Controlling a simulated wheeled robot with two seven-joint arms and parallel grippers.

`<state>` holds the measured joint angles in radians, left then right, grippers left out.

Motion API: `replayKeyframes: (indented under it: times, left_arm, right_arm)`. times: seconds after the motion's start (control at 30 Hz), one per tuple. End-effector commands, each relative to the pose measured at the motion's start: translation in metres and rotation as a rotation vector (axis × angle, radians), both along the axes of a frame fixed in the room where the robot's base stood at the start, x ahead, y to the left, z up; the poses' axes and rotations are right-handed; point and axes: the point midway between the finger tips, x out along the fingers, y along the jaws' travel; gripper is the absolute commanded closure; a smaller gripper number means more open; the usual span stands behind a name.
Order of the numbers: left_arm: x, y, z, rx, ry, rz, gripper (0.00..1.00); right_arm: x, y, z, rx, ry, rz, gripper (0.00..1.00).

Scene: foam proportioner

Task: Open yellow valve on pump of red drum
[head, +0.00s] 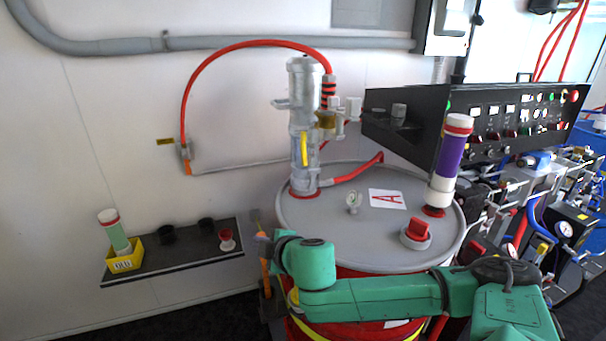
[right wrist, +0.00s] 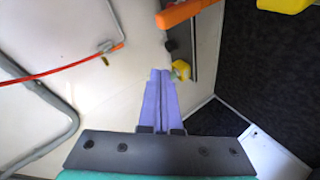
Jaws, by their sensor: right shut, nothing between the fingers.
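The red drum (head: 345,325) stands in the middle of the head view with a grey lid (head: 330,225). A silver pump (head: 304,85) rises upright from the lid's back left. The yellow valve handle (head: 304,149) lies vertical along the pump's front. My right arm crosses in front of the drum, and my right gripper (head: 262,238) is at the drum's left side, below and left of the valve, apart from it. In the right wrist view its purple fingers (right wrist: 160,98) are together and empty. The valve is not seen there. My left gripper is not in view.
A wall shelf (head: 190,260) at left holds a yellow box (head: 123,258) with a green-white tube. A red hose (head: 230,48) arcs from wall to pump. A purple-white cylinder (head: 451,160) and red cap (head: 418,231) stand on the lid. A black control panel (head: 425,105) is at right.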

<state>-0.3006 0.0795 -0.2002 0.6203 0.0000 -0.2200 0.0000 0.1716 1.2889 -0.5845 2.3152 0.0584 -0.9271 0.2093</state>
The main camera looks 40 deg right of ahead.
Motion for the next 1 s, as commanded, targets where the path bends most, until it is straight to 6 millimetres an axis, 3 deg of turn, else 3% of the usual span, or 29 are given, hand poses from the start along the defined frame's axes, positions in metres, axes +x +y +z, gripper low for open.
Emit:
replayKeyframes:
  times: [0.03, 0.2, 0.3, 0.4, 0.5, 0.63, 1.0]
  left_arm:
    - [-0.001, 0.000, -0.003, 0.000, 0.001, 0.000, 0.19]
    - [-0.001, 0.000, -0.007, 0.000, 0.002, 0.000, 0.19]
    - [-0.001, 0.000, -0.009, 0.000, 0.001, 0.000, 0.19]
    - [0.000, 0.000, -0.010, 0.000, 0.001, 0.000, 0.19]
    - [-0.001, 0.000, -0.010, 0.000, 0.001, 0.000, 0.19]
    - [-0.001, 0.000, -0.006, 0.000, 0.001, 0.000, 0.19]
    - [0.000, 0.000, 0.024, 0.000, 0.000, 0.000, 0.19]
  right_arm:
    - [0.001, -0.012, 0.026, -0.093, -0.043, 0.027, 1.00]
    - [-0.019, -0.069, 0.098, -0.334, -0.116, 0.021, 1.00]
    - [-0.042, -0.109, 0.134, -0.423, -0.134, -0.047, 1.00]
    - [-0.065, -0.137, 0.157, -0.462, -0.143, -0.113, 1.00]
    - [-0.075, -0.149, 0.166, -0.472, -0.146, -0.143, 1.00]
    - [-0.066, -0.153, 0.165, -0.472, -0.146, -0.144, 1.00]
    - [0.004, -0.176, 0.150, -0.468, -0.147, -0.144, 1.00]
